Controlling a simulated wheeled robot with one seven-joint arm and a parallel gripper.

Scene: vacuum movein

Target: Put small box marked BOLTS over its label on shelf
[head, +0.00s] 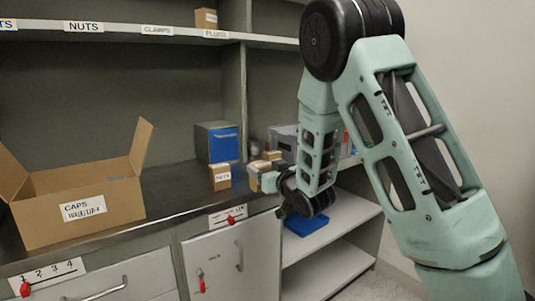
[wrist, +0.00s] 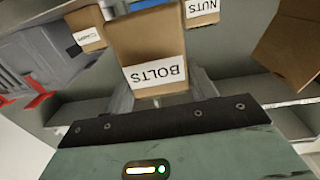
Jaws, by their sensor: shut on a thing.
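The small brown BOLTS box (wrist: 147,45) fills the middle of the wrist view, its white label upside down there. My gripper (wrist: 148,99) is shut on it; the fingers are mostly hidden behind my palm. In the head view my gripper (head: 268,181) is low over the counter's right end, with the box (head: 254,182) partly hidden at its tip. The upper shelf (head: 120,38) carries edge labels: a cut-off label ending in TS (head: 8,25) at far left, then NUTS (head: 83,27), CLAMPS (head: 157,30) and PLUGS (head: 216,34).
A NUTS box (head: 220,177) stands on the counter just left of my gripper. A large open CAPS carton (head: 80,205) is at left. A grey and blue bin (head: 217,143) stands behind. One small box (head: 206,18) sits above PLUGS; the visible shelf left of it is clear.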

